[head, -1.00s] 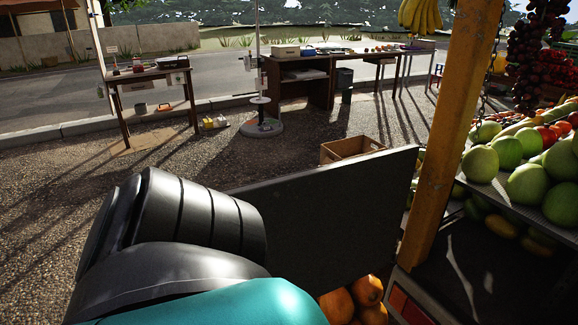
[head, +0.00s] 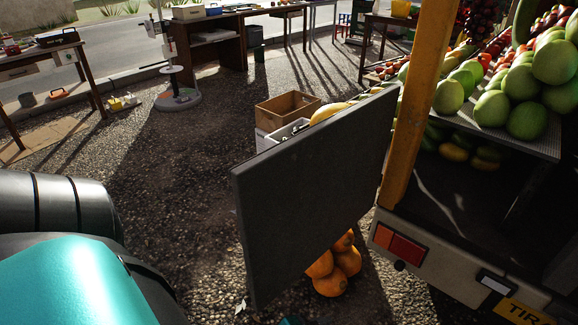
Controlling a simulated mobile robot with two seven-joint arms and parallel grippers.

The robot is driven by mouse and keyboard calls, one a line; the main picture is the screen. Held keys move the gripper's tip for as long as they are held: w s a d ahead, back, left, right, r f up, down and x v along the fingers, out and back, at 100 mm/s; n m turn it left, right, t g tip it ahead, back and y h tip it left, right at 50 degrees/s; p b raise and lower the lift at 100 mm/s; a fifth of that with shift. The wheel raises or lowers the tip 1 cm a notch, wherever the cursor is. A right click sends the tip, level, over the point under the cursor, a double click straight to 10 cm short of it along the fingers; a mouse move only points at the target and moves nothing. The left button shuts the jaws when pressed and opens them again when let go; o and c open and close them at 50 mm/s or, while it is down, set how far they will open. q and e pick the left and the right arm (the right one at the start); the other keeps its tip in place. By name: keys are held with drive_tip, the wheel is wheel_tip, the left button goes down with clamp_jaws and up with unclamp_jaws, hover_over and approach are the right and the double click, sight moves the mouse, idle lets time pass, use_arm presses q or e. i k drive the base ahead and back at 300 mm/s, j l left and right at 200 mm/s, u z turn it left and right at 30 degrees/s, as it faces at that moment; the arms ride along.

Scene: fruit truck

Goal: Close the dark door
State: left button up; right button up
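The dark door (head: 315,195) is a flat dark grey panel at the back of the fruit truck. It stands open, swung out to the left of the yellow post (head: 408,120), with its right edge near that post. The dark truck bed (head: 450,200) is open to view on the right. One of my arms, teal and black, fills the lower left of the head view, apart from the door. Neither gripper can be made out; a small dark teal bit shows at the bottom edge below the door, too little to identify.
Orange pumpkins (head: 331,284) lie on the gravel behind the door's lower edge. A wooden crate (head: 287,109) and a white crate (head: 268,140) stand behind its top. Green melons (head: 525,120) fill the truck's shelf. Tables stand at the back. Gravel left of the door is clear.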

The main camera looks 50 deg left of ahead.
sight(295, 199)
drive_tip(key=k+j, duration=0.1)
drive_tip(key=j, duration=0.15)
drive_tip(key=k+j, duration=0.15)
drive_tip(key=j, duration=0.15)
drive_tip(key=k+j, duration=0.1)
drive_tip(key=j, duration=0.15)
drive_tip(key=i+j+z, duration=0.1)
drive_tip(key=j, duration=0.35)
drive_tip(key=j+z, duration=0.1)
drive_tip(key=j, duration=0.35)
